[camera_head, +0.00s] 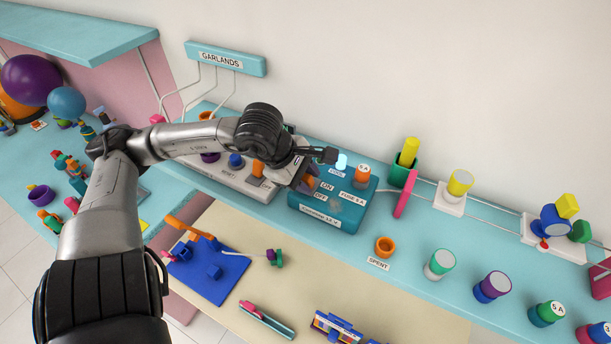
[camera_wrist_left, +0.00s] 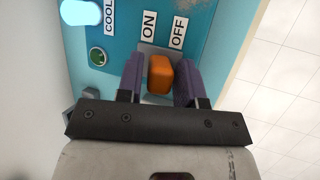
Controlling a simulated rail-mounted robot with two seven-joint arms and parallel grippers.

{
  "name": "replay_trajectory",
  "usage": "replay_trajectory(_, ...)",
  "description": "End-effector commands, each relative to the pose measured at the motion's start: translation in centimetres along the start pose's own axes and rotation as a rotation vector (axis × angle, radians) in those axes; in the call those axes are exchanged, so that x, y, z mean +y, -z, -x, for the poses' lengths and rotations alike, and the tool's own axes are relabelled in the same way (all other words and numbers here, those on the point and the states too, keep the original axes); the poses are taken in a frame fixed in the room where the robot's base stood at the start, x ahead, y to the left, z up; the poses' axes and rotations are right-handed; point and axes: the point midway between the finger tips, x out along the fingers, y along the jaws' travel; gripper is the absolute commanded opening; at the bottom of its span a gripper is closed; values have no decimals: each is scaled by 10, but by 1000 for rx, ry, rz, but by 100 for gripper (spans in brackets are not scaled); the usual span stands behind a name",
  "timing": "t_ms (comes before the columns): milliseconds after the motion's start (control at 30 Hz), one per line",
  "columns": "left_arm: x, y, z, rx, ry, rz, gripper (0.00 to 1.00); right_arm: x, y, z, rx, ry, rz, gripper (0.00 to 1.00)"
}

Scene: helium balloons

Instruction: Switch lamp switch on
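A teal box (camera_head: 352,214) stands on the counter with ON, OFF, COOL and FUSE 5 A labels on top. In the left wrist view an orange switch (camera_wrist_left: 160,73) sits on a grey plate on this box, beside the ON and OFF labels. My left gripper (camera_wrist_left: 159,78) has its two purple fingers on either side of the switch, which fills the gap between them. In the head view the left gripper (camera_head: 308,180) is at the box's left end and the switch is mostly hidden. Which way the switch is tipped I cannot tell. My right gripper is not in view.
A pale cyan lamp (camera_head: 341,161) and an orange-topped fuse (camera_head: 363,173) stand on the box. A white panel with knobs (camera_head: 236,174) is left of it. A green cup (camera_head: 403,170), pink bar (camera_head: 405,195) and orange SPENT cup (camera_head: 385,246) are to the right.

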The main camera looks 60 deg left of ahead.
Motion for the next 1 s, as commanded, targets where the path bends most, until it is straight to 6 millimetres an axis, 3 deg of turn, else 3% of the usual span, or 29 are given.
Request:
replay_trajectory(167, 0, 0, 0, 0, 0, 0, 34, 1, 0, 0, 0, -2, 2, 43)
replay_trajectory(533, 0, 0, 0, -1, 0, 0, 0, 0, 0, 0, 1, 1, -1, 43)
replay_trajectory(1000, 9, 1, 0, -1, 156, 68, 0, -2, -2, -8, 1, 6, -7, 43)
